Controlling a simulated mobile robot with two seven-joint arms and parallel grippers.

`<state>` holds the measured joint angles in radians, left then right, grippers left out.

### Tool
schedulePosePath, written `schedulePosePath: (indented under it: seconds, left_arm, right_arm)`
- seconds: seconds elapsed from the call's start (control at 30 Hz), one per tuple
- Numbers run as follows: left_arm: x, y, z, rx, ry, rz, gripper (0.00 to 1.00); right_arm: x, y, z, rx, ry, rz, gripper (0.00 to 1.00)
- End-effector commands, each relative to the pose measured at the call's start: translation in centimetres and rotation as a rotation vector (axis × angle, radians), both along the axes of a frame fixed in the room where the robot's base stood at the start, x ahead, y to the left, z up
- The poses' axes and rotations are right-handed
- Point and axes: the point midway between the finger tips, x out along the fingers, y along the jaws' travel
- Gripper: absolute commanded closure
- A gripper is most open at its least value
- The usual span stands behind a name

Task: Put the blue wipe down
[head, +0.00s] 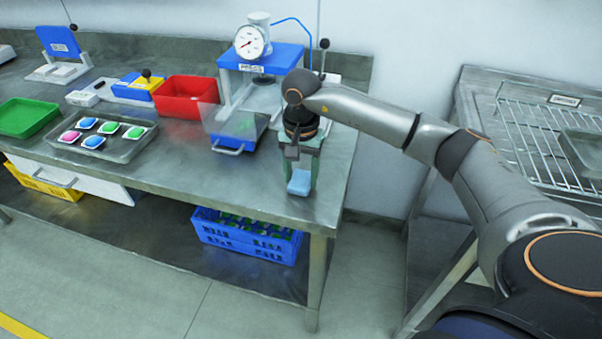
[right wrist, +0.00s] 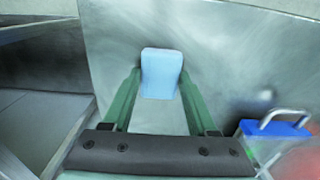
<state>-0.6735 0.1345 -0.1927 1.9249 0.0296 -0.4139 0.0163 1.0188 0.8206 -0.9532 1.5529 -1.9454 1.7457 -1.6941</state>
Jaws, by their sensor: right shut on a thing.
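The blue wipe (head: 299,184) is a small light-blue block at the front right corner of the steel table (head: 190,185). My right gripper (head: 301,172) points down over that corner, its green fingers shut on the wipe. In the right wrist view the wipe (right wrist: 161,73) sits between the two green fingertips, with bare steel behind it. I cannot tell whether its underside touches the table. My left gripper is not in view.
A blue press with a gauge (head: 252,43) and a blue plate with a handle (head: 237,133) stand left of my gripper. A red bin (head: 185,97) and a tray of coloured pads (head: 125,151) are further left. A wire rack (head: 530,125) is on the right.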

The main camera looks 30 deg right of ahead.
Motion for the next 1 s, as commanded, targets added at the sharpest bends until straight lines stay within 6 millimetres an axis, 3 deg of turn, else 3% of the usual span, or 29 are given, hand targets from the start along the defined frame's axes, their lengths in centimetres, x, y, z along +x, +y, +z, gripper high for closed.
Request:
schedulePosePath:
  seconds: [0.1,0.13,0.37,0.73,1.0]
  left_arm:
    - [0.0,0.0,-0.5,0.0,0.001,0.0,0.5]
    - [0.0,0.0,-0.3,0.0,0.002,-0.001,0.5]
    - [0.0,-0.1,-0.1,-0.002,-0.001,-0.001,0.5]
    - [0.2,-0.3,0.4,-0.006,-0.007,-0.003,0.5]
    - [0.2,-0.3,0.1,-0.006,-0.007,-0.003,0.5]
  right_arm:
    - [0.0,0.0,-0.5,0.0,0.0,0.001,0.86]
    - [0.0,0.0,-0.3,0.0,0.0,0.0,0.38]
    - [0.0,0.0,-0.3,0.001,0.001,0.0,0.12]
    - [0.0,0.0,0.5,0.001,-0.002,0.0,0.12]
    - [0.1,0.1,5.7,0.002,-0.007,0.001,0.12]
